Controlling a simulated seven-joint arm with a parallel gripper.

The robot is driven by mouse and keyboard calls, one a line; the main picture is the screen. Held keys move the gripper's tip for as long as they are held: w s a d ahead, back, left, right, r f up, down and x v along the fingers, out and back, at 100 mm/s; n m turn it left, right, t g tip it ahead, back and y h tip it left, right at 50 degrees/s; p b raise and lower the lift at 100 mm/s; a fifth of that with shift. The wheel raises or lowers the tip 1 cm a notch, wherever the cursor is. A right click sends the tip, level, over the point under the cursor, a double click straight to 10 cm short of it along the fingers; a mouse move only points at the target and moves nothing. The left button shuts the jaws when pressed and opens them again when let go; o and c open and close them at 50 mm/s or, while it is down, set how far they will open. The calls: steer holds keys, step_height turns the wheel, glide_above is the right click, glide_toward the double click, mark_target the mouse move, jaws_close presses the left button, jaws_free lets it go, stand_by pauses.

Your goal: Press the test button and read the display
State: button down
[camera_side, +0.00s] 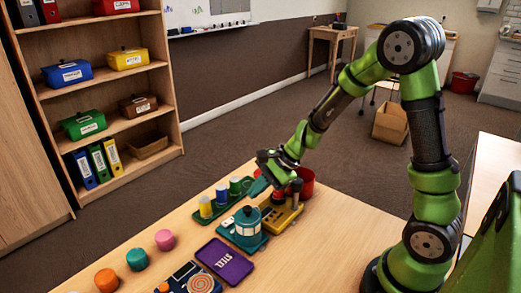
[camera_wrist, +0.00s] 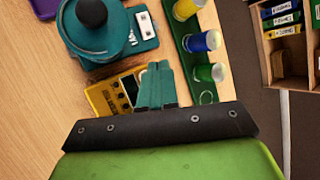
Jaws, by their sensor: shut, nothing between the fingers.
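A yellow device (camera_side: 284,217) stands on the table below my gripper. In the wrist view the yellow device (camera_wrist: 103,100) shows a dark panel and small dark buttons, partly hidden by my fingers and gripper body. I cannot make out a reading or tell which button is the test button. My gripper (camera_side: 258,187) is shut and empty. Its teal fingers (camera_wrist: 158,68) lie together over the right part of the device in the wrist view. I cannot tell whether they touch it.
A teal pot-like object (camera_side: 247,228) with a black knob stands close beside the device. A green rack (camera_side: 207,217) of colored cylinders is behind it. A red bin (camera_side: 306,183) is near my gripper. A purple pad (camera_side: 225,261) lies nearer; the table's right part is clear.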

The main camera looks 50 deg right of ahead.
mark_target(257, 209)
steer(key=shift+f, duration=1.3)
steer(key=shift+f, duration=0.1)
stand_by(1.0)
steer(key=shift+f, duration=0.3)
steer(key=shift+f, duration=0.45)
stand_by(0.8)
steer(key=shift+r, duration=0.9)
steer(key=shift+r, duration=2.5)
